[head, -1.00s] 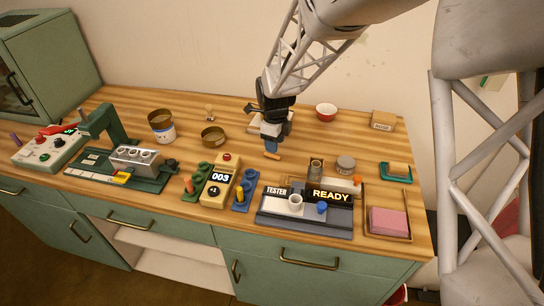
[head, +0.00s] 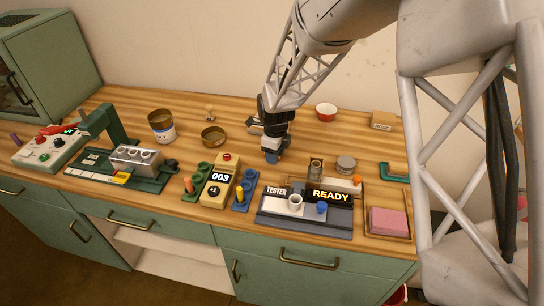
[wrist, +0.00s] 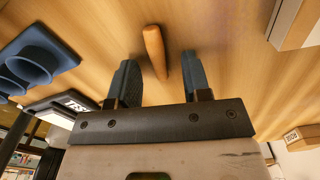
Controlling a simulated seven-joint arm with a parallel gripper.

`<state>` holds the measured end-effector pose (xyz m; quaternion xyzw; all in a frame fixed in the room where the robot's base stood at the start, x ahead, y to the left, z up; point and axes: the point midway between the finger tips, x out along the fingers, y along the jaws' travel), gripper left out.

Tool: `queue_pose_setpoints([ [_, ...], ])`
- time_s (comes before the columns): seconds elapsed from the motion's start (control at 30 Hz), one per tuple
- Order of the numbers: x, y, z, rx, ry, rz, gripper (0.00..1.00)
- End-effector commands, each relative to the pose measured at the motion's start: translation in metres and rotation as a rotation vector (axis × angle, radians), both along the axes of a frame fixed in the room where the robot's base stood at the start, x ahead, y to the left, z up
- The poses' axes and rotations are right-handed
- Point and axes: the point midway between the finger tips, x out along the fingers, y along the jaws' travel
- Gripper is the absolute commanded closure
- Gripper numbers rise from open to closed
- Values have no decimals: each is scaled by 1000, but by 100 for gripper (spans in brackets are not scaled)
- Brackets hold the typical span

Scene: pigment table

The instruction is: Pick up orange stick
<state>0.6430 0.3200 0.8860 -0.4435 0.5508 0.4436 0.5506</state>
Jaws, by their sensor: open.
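The orange stick (wrist: 154,52) shows in the wrist view on the wooden tabletop, between the two dark blue fingers of my gripper (wrist: 157,72). A gap shows on each side of it, and its lower end reaches in between the fingers. My gripper is open and holds nothing. In the head view my gripper (head: 271,157) points down low over the middle of the table, behind the tester. The stick is hidden there by the fingers.
The tester (head: 305,213) with its READY sign stands in front of my gripper. A blue holder (head: 250,185) and a yellow counter (head: 218,190) stand front left. Wood around the stick is clear.

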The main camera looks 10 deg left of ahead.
Motion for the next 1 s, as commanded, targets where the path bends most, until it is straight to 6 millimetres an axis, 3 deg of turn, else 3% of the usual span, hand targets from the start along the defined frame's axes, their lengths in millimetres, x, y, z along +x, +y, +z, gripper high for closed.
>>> queue_pose_setpoints([
  [0.5,0,0,0,0,0,0,56],
  [0.77,0,0,0,0,0,0,94],
  [1.0,0,0,0,0,0,0,95],
])
